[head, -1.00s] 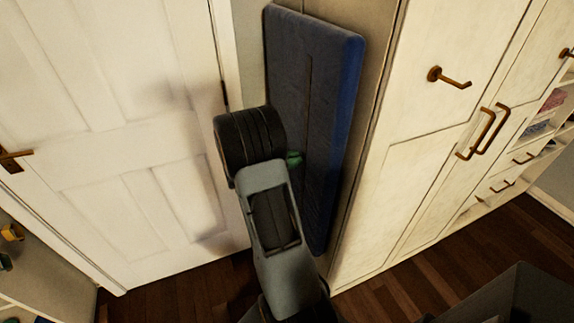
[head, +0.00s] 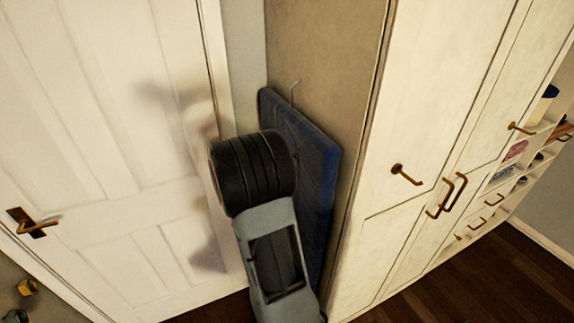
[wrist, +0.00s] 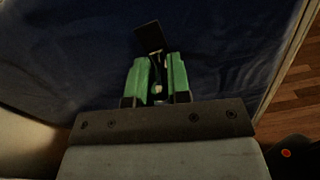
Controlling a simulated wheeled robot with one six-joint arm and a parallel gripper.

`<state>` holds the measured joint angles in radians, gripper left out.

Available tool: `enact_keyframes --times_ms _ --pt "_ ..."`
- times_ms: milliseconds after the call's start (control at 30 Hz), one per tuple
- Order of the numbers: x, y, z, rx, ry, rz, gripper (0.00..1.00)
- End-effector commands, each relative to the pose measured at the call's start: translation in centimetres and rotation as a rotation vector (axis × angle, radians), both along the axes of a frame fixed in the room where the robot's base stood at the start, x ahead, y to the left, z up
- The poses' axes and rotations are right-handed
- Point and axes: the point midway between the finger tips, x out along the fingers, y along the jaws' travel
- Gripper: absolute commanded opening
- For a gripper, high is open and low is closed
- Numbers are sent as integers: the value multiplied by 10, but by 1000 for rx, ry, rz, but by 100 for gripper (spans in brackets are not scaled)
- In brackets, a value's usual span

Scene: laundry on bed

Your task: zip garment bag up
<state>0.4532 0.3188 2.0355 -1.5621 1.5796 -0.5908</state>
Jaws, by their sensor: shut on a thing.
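The dark blue garment bag (head: 318,160) hangs upright from a thin metal hook (head: 294,88) against the beige side of the wardrobe. It fills much of the wrist view (wrist: 225,60) as a dark blue sheet. My gripper (wrist: 158,72) has green fingers close together on a small dark zip pull (wrist: 148,38) in front of the bag. In the head view my wrist and forearm cover the fingers and the bag's left and lower parts. How far the zip is closed cannot be seen.
A white panelled door (head: 130,150) with a brass handle (head: 32,224) stands left of the bag. A cream wardrobe (head: 425,120) with protruding brass handles stands right of it. Open shelves (head: 525,155) hold folded things at the far right. Dark wood floor (head: 460,275) shows below.

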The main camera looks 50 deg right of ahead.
Motion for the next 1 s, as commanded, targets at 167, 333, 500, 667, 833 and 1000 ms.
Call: enact_keyframes --times_ms 167,333,500,667,833,1000 --pt "0 0 10 -1 0 0 0" --pt "0 0 11 -3 -1 1 0" --pt "1 0 12 -5 -2 0 0" --pt "1 0 12 -5 -2 1 30" --pt "0 0 11 -3 -1 1 44" --pt "0 0 10 -1 0 0 44"
